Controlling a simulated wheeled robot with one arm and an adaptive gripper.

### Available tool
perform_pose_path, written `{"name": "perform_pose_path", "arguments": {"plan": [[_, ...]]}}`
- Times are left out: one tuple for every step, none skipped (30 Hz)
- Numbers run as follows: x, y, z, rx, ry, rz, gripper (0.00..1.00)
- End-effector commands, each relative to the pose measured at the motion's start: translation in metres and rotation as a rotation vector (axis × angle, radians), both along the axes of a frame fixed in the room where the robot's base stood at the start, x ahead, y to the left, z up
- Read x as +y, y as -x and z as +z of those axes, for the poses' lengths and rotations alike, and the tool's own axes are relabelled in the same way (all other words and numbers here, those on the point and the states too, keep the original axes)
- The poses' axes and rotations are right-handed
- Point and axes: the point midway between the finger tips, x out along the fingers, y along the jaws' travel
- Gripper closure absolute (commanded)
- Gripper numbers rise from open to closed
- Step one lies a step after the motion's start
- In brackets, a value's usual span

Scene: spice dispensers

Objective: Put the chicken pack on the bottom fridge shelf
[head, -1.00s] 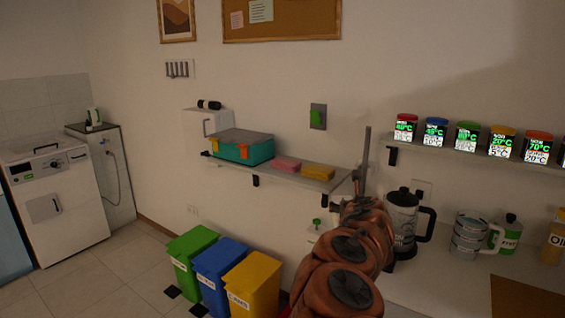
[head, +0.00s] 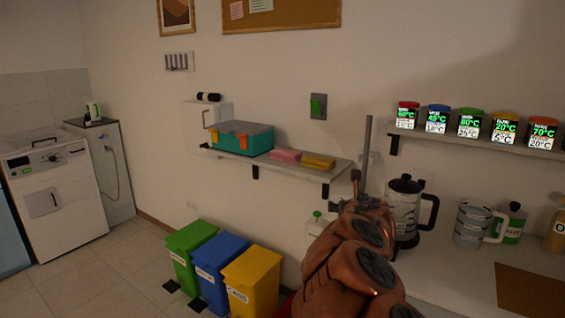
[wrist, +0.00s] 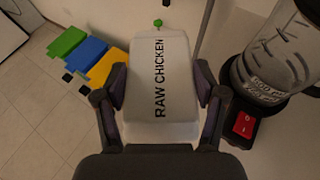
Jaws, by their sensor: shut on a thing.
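A white pack lettered RAW CHICKEN (wrist: 172,85) is held between the two fingers of my gripper (wrist: 161,90) in the wrist view. The fingers press on its left and right sides. In the head view my orange-brown arm reaches up from the bottom centre and hides most of the gripper and the pack. No fridge shelf can be made out in these views.
A wall shelf (head: 312,174) holds a toolbox (head: 240,139) and sponges. Green, blue and yellow bins (head: 252,280) stand on the floor. The floor at left is clear.

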Motion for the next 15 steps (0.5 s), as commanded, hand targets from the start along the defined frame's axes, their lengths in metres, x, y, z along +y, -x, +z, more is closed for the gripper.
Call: {"name": "perform_pose_path", "arguments": {"plan": [[0.000, 0.000, -0.013, -0.001, -0.001, 0.000, 0.84], [0.000, 0.000, -0.017, -0.001, -0.001, 0.000, 0.84], [0.000, 0.000, -0.021, -0.001, -0.001, 0.000, 0.84], [0.000, 0.000, -0.023, -0.001, -0.001, 0.000, 0.84], [0.000, 0.000, -0.026, -0.001, -0.001, 0.000, 0.84], [0.000, 0.000, -0.030, -0.001, -0.001, 0.001, 0.84], [0.000, 0.000, -0.033, -0.001, -0.001, 0.001, 0.84], [0.000, 0.000, -0.033, -0.001, -0.001, 0.001, 0.84], [0.000, 0.000, -0.036, -0.001, -0.001, 0.001, 0.84], [0.000, 0.000, -0.038, -0.001, -0.001, 0.001, 0.84], [0.000, 0.000, -0.040, -0.001, -0.001, 0.001, 0.84], [0.000, 0.000, -0.043, -0.001, -0.001, 0.001, 0.84], [0.000, 0.000, -0.045, -0.001, -0.001, 0.001, 0.84], [0.000, 0.000, -0.047, -0.001, -0.001, 0.001, 0.84], [0.000, 0.000, -0.049, -0.001, -0.001, 0.001, 0.84]]}}
